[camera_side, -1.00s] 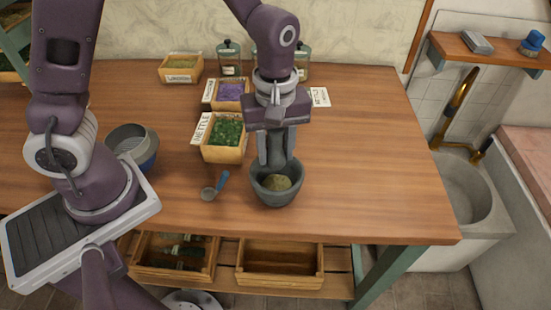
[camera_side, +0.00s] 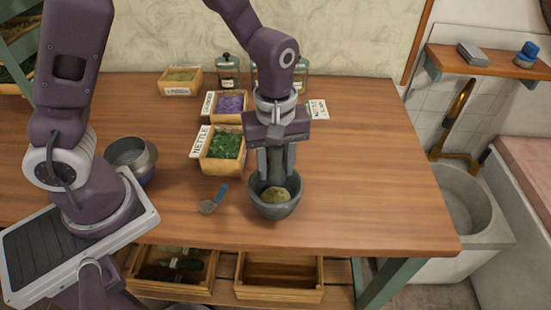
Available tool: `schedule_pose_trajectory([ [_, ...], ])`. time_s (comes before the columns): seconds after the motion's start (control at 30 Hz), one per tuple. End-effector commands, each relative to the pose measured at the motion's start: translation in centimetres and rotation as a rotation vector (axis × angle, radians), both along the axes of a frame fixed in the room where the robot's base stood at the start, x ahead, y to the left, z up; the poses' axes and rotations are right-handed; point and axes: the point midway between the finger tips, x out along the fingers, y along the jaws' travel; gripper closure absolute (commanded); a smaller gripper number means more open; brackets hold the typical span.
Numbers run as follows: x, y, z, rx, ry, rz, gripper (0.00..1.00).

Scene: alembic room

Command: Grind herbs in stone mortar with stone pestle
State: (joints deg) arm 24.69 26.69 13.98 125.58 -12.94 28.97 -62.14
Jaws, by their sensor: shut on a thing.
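The grey stone mortar (camera_side: 277,211) stands upright near the front edge of the wooden table. Ground-looking green-brown herbs (camera_side: 276,194) lie inside it. My gripper (camera_side: 276,172) is directly above the mortar, pointing down, with its fingertips near the rim. It is shut on the dark grey stone pestle (camera_side: 276,165), which is upright between the fingers. The pestle's lower end reaches into the mortar. Whether it touches the bowl is hard to tell.
A metal sieve-like pot (camera_side: 131,157) stands at left. The table right of the mortar is clear.

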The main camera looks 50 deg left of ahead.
Motion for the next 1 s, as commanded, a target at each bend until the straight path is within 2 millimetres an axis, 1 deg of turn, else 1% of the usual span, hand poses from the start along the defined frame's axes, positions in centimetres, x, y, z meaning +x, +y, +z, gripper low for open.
schedule_pose_trajectory([
  [0.1,-0.1,0.0,-1.6,0.001,0.003,0.0,1.0],
  [0.3,-0.1,0.0,-4.1,0.001,0.003,0.001,1.0],
  [0.5,0.0,0.0,-5.8,0.0,0.001,0.0,1.0],
  [0.67,0.0,0.0,-6.2,0.0,0.0,0.0,1.0],
  [1.0,0.0,0.0,-6.2,0.0,-0.001,0.0,1.0],
])
